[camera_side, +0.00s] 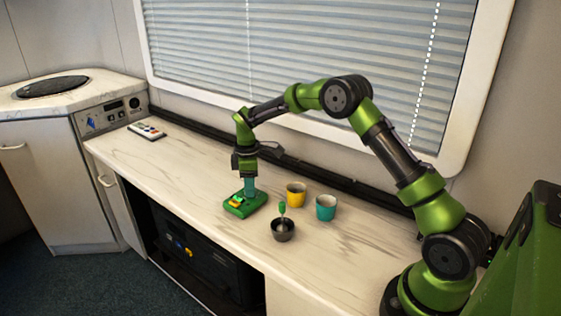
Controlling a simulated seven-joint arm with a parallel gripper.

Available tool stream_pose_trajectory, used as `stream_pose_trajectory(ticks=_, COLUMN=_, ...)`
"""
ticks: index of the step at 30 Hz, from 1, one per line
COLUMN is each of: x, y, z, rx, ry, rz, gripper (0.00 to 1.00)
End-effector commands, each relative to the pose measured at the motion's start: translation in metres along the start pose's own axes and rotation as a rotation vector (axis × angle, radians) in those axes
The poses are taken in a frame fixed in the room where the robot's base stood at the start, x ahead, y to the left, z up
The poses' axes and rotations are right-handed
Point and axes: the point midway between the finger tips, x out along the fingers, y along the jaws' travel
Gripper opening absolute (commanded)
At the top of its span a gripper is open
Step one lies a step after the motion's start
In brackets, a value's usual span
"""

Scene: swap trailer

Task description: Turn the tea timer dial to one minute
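The tea timer seems to be the green box (245,206) with a yellow-orange part on its top, lying on the marble-patterned counter. My gripper (249,190) points straight down, with its end right over the box. The fingers look close to or touching the top of the box; I cannot tell which. Any dial under the fingers is hidden or too small to make out. A teal part shows between the gripper body and the box. Whether the fingers are open or shut does not show at this size.
Right of the box stand a yellow cup (296,194), a teal cup (326,207) and a dark bowl (283,231) with a green-handled tool (282,209) in it. A remote control (147,131) lies at the far left. The counter (185,172) between remote and box is clear.

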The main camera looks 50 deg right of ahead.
Motion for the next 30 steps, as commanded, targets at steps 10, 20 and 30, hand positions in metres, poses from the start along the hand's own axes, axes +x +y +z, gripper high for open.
stream_pose_trajectory(ticks=10, x=-0.0004, y=0.0003, z=-0.0001, rx=0.007, ry=0.0, rz=0.001, gripper=0.01)
stream_pose_trajectory(ticks=20, x=-0.0005, y=0.0001, z=-0.0004, rx=0.146, ry=0.0, rz=0.001, gripper=0.01)
stream_pose_trajectory(ticks=30, x=-0.0006, y=0.0001, z=-0.0006, rx=0.43, ry=0.001, rz=0.002, gripper=0.01)
